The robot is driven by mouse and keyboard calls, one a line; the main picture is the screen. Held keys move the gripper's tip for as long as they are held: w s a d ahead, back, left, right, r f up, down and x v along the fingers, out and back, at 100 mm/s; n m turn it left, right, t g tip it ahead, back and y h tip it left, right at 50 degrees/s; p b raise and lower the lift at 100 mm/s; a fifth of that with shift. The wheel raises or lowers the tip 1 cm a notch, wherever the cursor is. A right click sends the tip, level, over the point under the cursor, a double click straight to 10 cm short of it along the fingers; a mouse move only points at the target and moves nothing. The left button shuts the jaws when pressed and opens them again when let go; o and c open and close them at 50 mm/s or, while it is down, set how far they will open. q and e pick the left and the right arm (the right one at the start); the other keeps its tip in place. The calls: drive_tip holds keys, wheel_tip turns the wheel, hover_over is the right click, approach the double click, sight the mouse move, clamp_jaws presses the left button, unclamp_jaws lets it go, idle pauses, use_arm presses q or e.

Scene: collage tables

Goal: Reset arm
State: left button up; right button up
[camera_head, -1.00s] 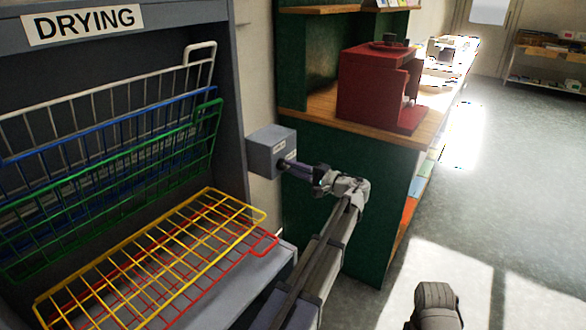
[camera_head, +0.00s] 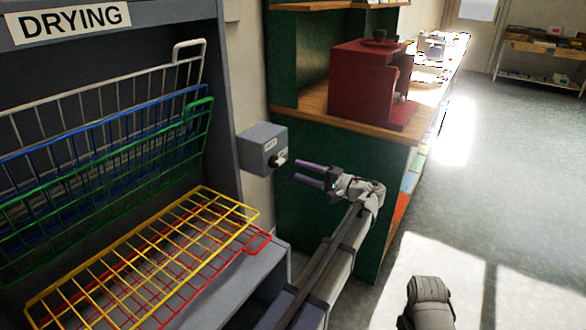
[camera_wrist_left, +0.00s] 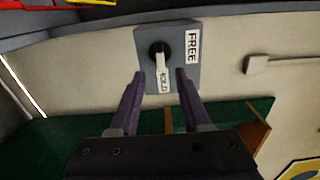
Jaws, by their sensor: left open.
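My left gripper (camera_head: 297,171) is open and empty. Its two purple fingers stand apart from each other, just right of a grey switch box (camera_head: 255,148) on the wall beside the drying rack. The box has a small knob (camera_head: 278,160) on its front. In the left wrist view the box (camera_wrist_left: 182,78) lies ahead between and beyond the fingers. Its pale lever (camera_wrist_left: 161,70) points toward the HOLD label; a FREE label (camera_wrist_left: 192,47) is at the side. The fingers appear clear of the lever. My right gripper is not visible.
The drying rack has white, blue and green racks (camera_head: 110,165) tilted up, and yellow (camera_head: 150,255) and red ones lowered. A green cabinet (camera_head: 330,140) with a wooden top carries a red machine (camera_head: 365,85). Open floor (camera_head: 480,190) lies to the right.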

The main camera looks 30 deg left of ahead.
use_arm(q)
drive_tip(key=shift+d, duration=0.55)
drive_tip(key=shift+s, duration=0.1)
drive_tip(key=s+d+m+g+h+p, duration=0.1)
drive_tip(key=s+d+m+h+p, duration=0.1)
drive_tip(key=s+d+h+p, duration=1.4)
drive_tip(key=s+d+p, duration=0.5)
drive_tip(key=s+d, duration=0.6)
drive_tip(key=d, duration=0.1)
drive_tip(key=shift+d+f+m+h, duration=0.15)
drive_tip(key=shift+d+m+h, duration=0.2)
drive_tip(key=shift+m+h, duration=0.05)
drive_tip(key=shift+s, duration=0.1)
